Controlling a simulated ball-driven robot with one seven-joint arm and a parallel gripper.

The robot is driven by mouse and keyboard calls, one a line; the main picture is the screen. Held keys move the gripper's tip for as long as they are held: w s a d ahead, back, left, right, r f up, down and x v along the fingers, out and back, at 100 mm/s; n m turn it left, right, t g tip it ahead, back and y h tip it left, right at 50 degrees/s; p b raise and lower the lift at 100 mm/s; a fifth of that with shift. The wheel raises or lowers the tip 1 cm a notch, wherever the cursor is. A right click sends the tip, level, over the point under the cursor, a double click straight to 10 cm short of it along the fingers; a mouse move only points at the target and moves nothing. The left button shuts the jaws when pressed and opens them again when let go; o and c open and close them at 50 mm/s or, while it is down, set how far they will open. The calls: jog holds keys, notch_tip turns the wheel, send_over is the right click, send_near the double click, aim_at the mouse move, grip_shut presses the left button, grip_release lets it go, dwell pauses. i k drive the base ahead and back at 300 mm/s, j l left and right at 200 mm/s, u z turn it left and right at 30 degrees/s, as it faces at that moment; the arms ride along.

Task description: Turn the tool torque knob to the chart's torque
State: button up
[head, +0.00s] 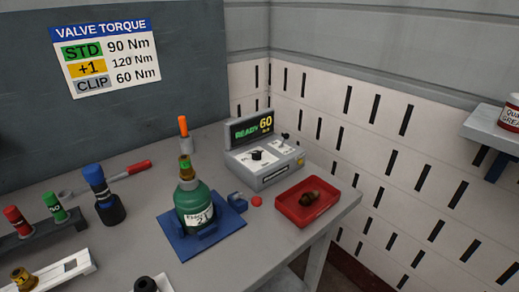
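The torque chart (105,58) hangs on the dark back wall. It reads STD 90 Nm, +1 120 Nm and CLIP 60 Nm. The grey tool controller (268,170) stands at the back of the bench. Its display (252,128) shows READY in green and 60 in yellow. A dark knob (257,155) sits on a white patch of its sloped top, and its pointer direction is too small to tell. A second small black control (284,136) stands to its right. My gripper is not in view.
A green cylinder (195,207) stands upright in a blue cradle (240,212) before the controller. A red tray (300,215) with brown fittings lies right. A blue-topped tool (97,185), an orange-handled tool (183,126) and a rack (42,230) stand left. A wall shelf (490,130) is far right.

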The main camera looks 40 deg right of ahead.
aim_at(256, 154)
jog(key=l+u, duration=0.15)
jog(key=l, duration=0.25)
jog(key=k+l+u, duration=0.2)
jog(key=l, duration=0.25)
jog(key=l+u, duration=0.15)
jog(key=l, duration=0.25)
jog(key=k, duration=0.05)
